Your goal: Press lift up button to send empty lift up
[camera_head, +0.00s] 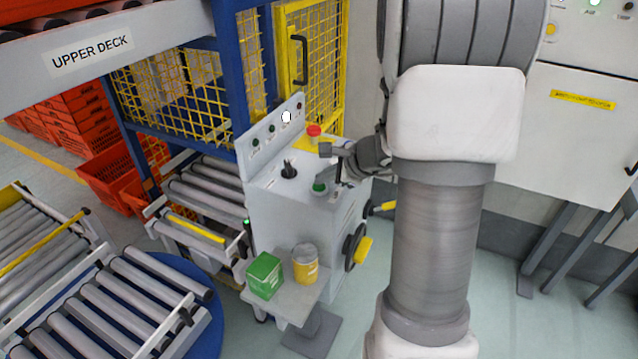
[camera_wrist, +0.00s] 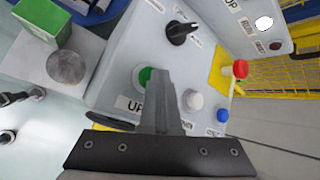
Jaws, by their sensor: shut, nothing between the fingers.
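The green button (camera_head: 319,187) is on the sloped top of the grey control console (camera_head: 262,185). In the wrist view the green button (camera_wrist: 145,75) is partly hidden behind my fingers, and a label (camera_wrist: 130,105) starting "UP" lies beside it. My gripper (camera_wrist: 160,73) is shut and empty, its fingers pointing at the console top, with the tips overlapping the green button's right side. In the head view my gripper (camera_head: 337,188) is just right of the green button. I cannot tell whether the tips touch it. The lift's roller bed (camera_head: 205,190) stands left of the console and looks empty.
A black selector (camera_wrist: 181,32), white button (camera_wrist: 193,99), blue button (camera_wrist: 222,115) and red mushroom button (camera_wrist: 236,69) sit close around my fingers. A green box (camera_head: 264,275) and yellow can (camera_head: 305,263) stand on a low shelf in front. Yellow mesh fencing (camera_head: 318,60) is behind.

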